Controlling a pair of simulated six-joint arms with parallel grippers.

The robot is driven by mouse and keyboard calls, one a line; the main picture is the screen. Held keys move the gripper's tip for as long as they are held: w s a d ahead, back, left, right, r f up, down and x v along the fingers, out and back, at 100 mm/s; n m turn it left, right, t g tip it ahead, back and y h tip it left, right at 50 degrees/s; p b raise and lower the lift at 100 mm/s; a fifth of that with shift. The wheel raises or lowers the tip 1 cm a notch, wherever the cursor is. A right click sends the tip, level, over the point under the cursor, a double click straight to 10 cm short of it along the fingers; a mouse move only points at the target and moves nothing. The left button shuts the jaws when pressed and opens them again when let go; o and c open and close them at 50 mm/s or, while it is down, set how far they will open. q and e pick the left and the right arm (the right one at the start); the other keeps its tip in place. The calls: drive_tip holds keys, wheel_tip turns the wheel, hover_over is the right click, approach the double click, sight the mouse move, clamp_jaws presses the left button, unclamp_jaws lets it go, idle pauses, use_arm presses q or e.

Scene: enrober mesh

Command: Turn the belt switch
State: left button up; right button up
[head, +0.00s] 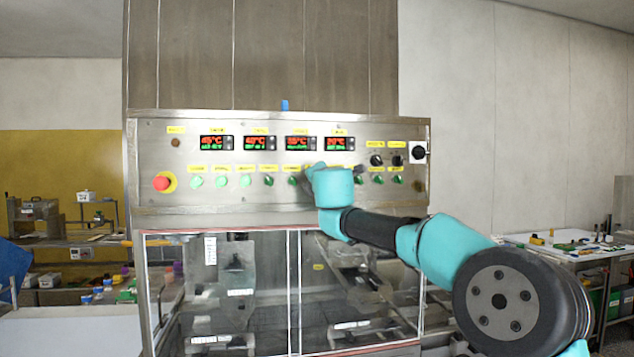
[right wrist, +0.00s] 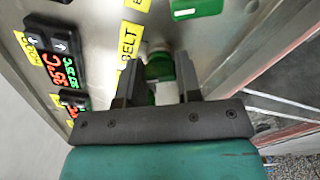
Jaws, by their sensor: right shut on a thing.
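The belt switch (right wrist: 159,68) is a green knob beside a yellow BELT label (right wrist: 129,43) in the right wrist view. My right gripper (right wrist: 157,75) is shut on it, one dark finger on each side. In the head view my right arm reaches in from the right to the control panel (head: 150,143), and its wrist covers part of the row of green switches. The belt switch cannot be made out there. My left gripper is not in view.
Other green switches (head: 220,181) line the panel, with a red emergency button (head: 162,183) at the left and red-green temperature displays (head: 216,142) above. A glass-fronted cabinet (head: 265,270) is below.

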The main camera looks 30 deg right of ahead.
drive_tip(key=shift+m, duration=0.4)
drive_tip(key=m, duration=1.1)
drive_tip(key=shift+f, duration=0.1)
idle(0.4)
drive_tip(key=o, duration=0.9)
drive_tip(key=shift+s, duration=0.1)
drive_tip(key=v, duration=1.7)
drive_tip(key=shift+s+a, duration=0.15)
